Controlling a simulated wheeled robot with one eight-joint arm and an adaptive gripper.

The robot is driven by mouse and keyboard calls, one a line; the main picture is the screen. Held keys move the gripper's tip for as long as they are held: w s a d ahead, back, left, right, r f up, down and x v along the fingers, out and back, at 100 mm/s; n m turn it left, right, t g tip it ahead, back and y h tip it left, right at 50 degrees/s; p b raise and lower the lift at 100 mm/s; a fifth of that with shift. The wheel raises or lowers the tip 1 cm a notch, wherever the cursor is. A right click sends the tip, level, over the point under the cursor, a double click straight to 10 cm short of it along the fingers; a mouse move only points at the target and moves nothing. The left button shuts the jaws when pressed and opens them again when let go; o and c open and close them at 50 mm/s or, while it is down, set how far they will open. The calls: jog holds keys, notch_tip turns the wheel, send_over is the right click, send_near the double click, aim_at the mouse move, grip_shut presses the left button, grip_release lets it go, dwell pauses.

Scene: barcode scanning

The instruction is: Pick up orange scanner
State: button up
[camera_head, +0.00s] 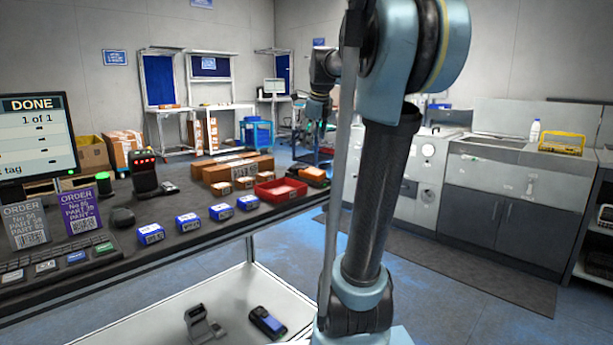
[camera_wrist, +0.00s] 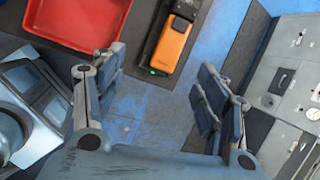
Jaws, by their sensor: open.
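The orange scanner (camera_wrist: 170,46) lies on the dark table in the wrist view, with its black head toward the top of the picture. A small green light shows at its lower end. In the head view the scanner (camera_head: 313,173) lies near the table's far right end, beside the red tray. My gripper (camera_wrist: 158,74) is open and empty, its two fingers spread wide to the left and right of the scanner's lower end. The fingers look apart from the scanner; the height between them is hard to judge. In the head view my gripper (camera_head: 318,108) shows above the scanner.
The red tray (camera_head: 281,190) lies close left of the scanner, and it also fills the upper left of the wrist view (camera_wrist: 75,18). Cardboard boxes (camera_head: 232,166) and several blue boxes (camera_head: 187,222) stand on the table. Blue floor lies beyond the table edge.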

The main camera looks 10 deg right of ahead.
jog(key=w+r+m, duration=0.2)
send_over(307, 169)
jog(key=s, duration=0.3)
notch_tip(307, 169, down, 11)
jog(key=shift+w+f, duration=0.1)
jog(key=shift+w, duration=0.05)
jog(key=shift+x, duration=2.65)
jog(key=shift+w+d, duration=0.1)
jog(key=shift+d, duration=0.1)
jog(key=c, duration=1.4)
jog(key=shift+c, duration=0.2)
